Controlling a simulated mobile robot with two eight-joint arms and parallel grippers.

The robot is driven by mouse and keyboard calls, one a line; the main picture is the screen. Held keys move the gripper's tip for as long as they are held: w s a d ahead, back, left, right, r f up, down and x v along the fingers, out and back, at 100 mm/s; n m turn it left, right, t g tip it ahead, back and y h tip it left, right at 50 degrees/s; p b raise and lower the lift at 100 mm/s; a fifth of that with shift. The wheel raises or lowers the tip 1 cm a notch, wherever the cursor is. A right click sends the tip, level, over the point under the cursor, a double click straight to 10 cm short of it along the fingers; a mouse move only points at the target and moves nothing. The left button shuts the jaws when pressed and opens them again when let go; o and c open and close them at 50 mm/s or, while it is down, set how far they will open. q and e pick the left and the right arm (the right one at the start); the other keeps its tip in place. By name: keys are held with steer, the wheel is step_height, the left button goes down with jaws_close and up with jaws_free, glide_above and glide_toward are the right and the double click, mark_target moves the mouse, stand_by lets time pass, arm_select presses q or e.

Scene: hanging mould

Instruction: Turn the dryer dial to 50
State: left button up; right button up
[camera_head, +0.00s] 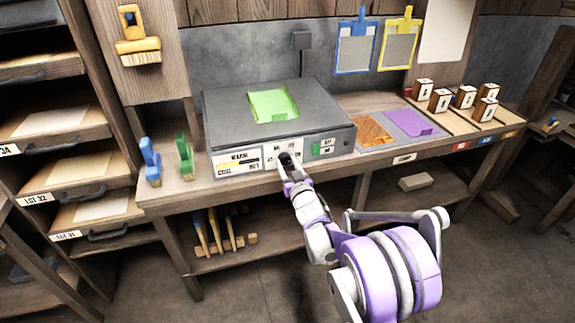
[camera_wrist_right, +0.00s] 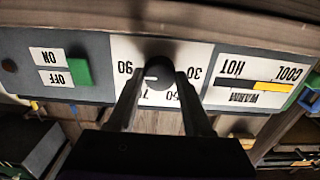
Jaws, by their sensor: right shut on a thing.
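The dryer (camera_head: 225,118) is a grey box on the workbench, with a white front panel. Its black dial (camera_head: 284,158) is in the middle of the panel. In the right wrist view, which is upside down, the dial (camera_wrist_right: 160,70) has numbers around it; 90 and 30 are readable, others are partly covered. A small white mark shows on the dial's left side there; its exact reading is unclear. My right gripper (camera_head: 290,168) is shut on the dial, with one finger on each side of it (camera_wrist_right: 160,82). My left gripper is not in view.
A COOL–WARM–HOT gauge (camera_wrist_right: 255,85) and a green ON/OFF switch (camera_wrist_right: 78,72) flank the dial. A green sheet (camera_head: 272,104) lies on the dryer. Green (camera_head: 184,160) and blue (camera_head: 152,165) clamp-like objects stand left; orange (camera_head: 374,130) and purple (camera_head: 410,123) sheets lie right.

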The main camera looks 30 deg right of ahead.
jaws_close()
steer(key=shift+n, duration=0.3)
steer(key=n, duration=0.8)
steer(key=shift+b, duration=0.35)
steer(key=n, duration=0.3)
steer(key=shift+n, duration=0.3)
steer(key=n+b, duration=0.1)
steer(key=n, duration=0.5)
steer(key=n+b, duration=0.1)
steer(key=n, duration=0.4)
steer(key=shift+n, duration=0.3)
